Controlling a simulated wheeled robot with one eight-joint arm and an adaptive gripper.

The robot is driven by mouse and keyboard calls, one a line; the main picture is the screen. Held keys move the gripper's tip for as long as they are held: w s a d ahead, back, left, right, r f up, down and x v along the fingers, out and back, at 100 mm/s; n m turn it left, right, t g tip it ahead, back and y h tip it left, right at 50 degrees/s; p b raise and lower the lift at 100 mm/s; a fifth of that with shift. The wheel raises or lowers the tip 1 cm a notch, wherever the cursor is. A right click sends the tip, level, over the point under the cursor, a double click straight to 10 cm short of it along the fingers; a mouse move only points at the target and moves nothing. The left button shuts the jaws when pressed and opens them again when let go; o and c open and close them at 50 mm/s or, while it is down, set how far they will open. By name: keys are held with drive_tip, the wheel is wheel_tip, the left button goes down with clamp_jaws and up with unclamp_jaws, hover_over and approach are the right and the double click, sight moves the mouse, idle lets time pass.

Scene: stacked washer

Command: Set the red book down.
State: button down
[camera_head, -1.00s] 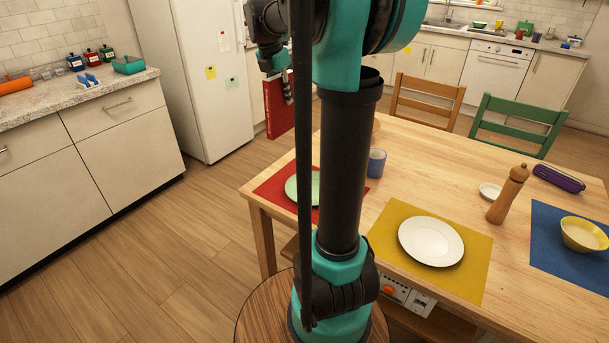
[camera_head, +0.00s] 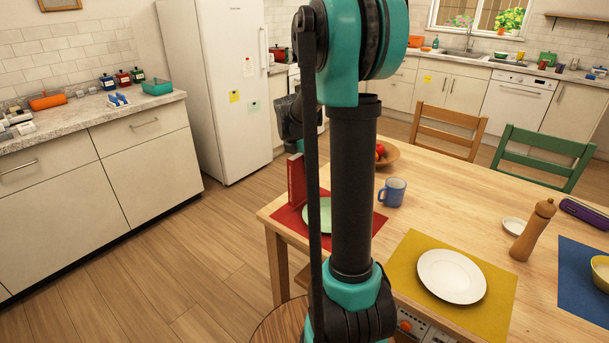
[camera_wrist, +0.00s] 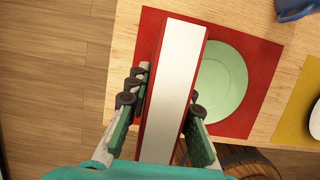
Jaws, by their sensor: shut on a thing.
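The red book (camera_head: 297,181) is upright, its red cover showing in the head view beside my dark arm post. In the wrist view the book (camera_wrist: 173,75) shows its pale page edge, between the two fingers of my gripper (camera_wrist: 165,108), which is shut on it. The book appears over the red placemat (camera_wrist: 154,28), partly overlapping the green plate (camera_wrist: 222,84) in that view. I cannot tell whether its lower edge touches the mat or plate. In the head view my arm hides most of the gripper.
A blue mug (camera_head: 394,192) and a fruit bowl (camera_head: 388,156) stand close by on the table. A yellow placemat (camera_head: 414,251) with a white plate (camera_head: 451,276) lies to the right. A pepper mill (camera_head: 532,230) stands farther right. The table's left edge is close to the book.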

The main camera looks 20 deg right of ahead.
drive_tip(key=shift+f, duration=1.45)
drive_tip(key=c, duration=1.3)
unclamp_jaws()
drive_tip(key=shift+c, duration=0.2)
